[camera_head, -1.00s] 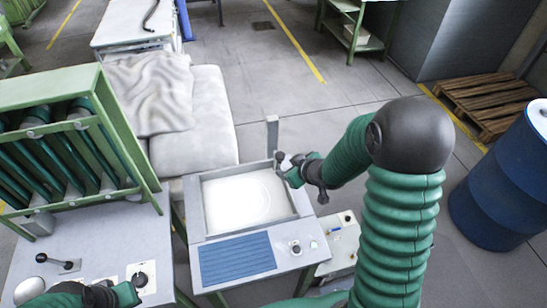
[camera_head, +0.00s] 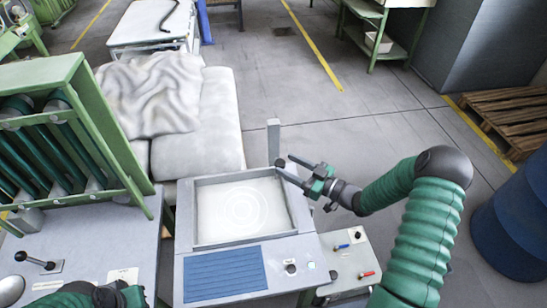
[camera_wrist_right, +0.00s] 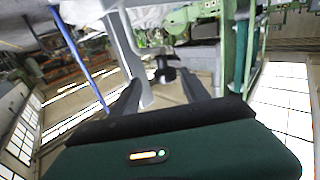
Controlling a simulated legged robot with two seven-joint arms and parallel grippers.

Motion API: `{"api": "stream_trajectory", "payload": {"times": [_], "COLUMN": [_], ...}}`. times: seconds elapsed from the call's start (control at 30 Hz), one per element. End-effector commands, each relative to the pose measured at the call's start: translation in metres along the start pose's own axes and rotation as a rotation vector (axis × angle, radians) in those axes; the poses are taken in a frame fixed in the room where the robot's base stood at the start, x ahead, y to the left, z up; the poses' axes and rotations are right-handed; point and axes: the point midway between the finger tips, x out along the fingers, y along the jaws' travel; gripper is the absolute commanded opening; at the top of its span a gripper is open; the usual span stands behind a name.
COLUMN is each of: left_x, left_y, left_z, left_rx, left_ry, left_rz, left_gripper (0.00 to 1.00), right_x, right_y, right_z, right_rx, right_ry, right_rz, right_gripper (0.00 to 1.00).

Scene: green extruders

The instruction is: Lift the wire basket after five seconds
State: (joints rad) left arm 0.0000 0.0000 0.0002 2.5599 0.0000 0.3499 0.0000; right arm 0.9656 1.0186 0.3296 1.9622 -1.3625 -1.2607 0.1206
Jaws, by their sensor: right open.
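A grey square basin (camera_head: 295,206) filled with white liquid is set in a machine top, with ring ripples on the liquid. No wire basket can be made out. A grey upright post (camera_head: 273,142) stands at the basin's back right corner, with a dark knob (camera_head: 280,163) beside it. My right gripper (camera_head: 284,164) is open, fingers pointing left, with the knob at its fingertips; contact is unclear. The right wrist view shows the dark knob (camera_wrist_right: 165,70) ahead between the open fingers. My left gripper (camera_head: 110,296) is partly seen at the bottom left; its jaws are unclear.
A blue ribbed panel (camera_head: 224,274) lies in front of the basin. A control box (camera_head: 347,262) with levers stands at right. A green-framed rack (camera_head: 75,130) stands at left. A blue barrel (camera_head: 515,220) is far right. The floor behind the post is clear.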

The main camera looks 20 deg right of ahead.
Motion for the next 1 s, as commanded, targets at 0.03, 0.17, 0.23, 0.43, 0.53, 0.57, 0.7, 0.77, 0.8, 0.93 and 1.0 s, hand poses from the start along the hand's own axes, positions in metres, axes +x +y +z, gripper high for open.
{"api": "stream_trajectory", "payload": {"times": [0.03, 0.17, 0.23, 0.43, 0.53, 0.57, 0.7, 0.77, 0.8, 0.93, 1.0], "left_x": [-0.002, -0.003, -0.003, -0.004, -0.003, -0.003, -0.003, -0.003, -0.003, -0.003, -0.003], "left_y": [0.0, 0.0, 0.0, 0.0, 0.0, 0.0, 0.0, 0.0, 0.0, 0.0, 0.0], "left_z": [0.0, -0.001, -0.001, -0.001, -0.001, -0.001, -0.001, -0.001, -0.001, -0.001, -0.001], "left_rx": [0.0, 0.001, 0.0, -0.001, -0.001, -0.001, 0.0, 0.0, 0.0, 0.0, 0.0], "left_ry": [0.0, 0.0, 0.0, 0.0, 0.0, 0.0, 0.0, 0.0, 0.0, 0.0, 0.0], "left_rz": [0.0, 0.0, 0.0, 0.0, 0.0, 0.0, 0.0, 0.0, 0.0, 0.0, 0.0], "left_gripper": [0.0, 0.0, 0.0, 0.0, 0.0, 0.0, 0.0, 0.0, 0.0, 0.0, 0.0], "right_x": [0.014, 0.042, 0.053, 0.062, 0.059, 0.059, 0.058, 0.058, 0.058, 0.059, 0.059], "right_y": [-0.003, -0.006, -0.008, -0.007, -0.004, -0.004, -0.002, -0.003, -0.003, -0.003, -0.003], "right_z": [-0.002, -0.003, -0.003, -0.002, -0.001, -0.001, -0.001, -0.001, -0.001, -0.001, -0.001], "right_rx": [-0.002, -0.005, -0.008, -0.006, -0.003, -0.003, -0.002, -0.003, -0.003, -0.005, -0.006], "right_ry": [0.001, -0.002, -0.003, -0.005, -0.003, -0.003, -0.001, -0.002, -0.003, -0.005, -0.006], "right_rz": [-0.005, -0.003, -0.003, -0.002, 0.0, 0.0, -0.001, -0.001, -0.001, 0.002, 0.004], "right_gripper": [0.54, 0.54, 0.54, 0.54, 0.54, 0.54, 0.39, 0.32, 0.26, 0.09, 0.0]}}
